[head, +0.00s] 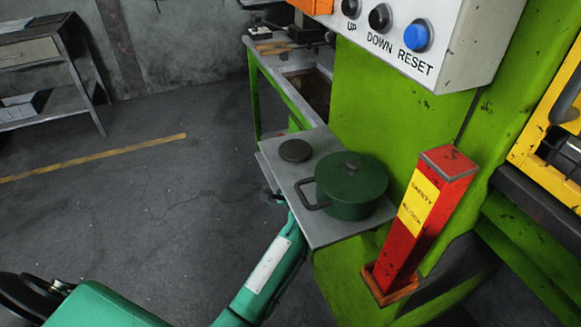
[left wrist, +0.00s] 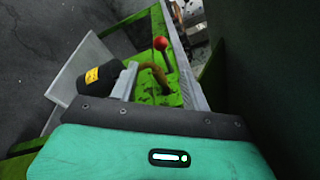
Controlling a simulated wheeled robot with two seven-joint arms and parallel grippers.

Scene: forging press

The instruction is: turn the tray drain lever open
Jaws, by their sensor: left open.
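A lever with a red ball knob (left wrist: 160,43) and a thin grey stem shows in the left wrist view, above green metalwork; I take it as the tray drain lever. It stands beyond the fingers of my left gripper (left wrist: 158,72), which are apart with a brown curved pipe (left wrist: 155,70) showing between them. Whether they touch anything is unclear. My right gripper is in neither view.
A black cylinder with a yellow label (left wrist: 88,74) is close left of the fingers. A green pot (head: 352,185) and a dark disc (head: 295,150) sit on the grey shelf (head: 330,232). A red safety block (head: 425,215) stands right of it. Open floor (head: 140,210) lies left.

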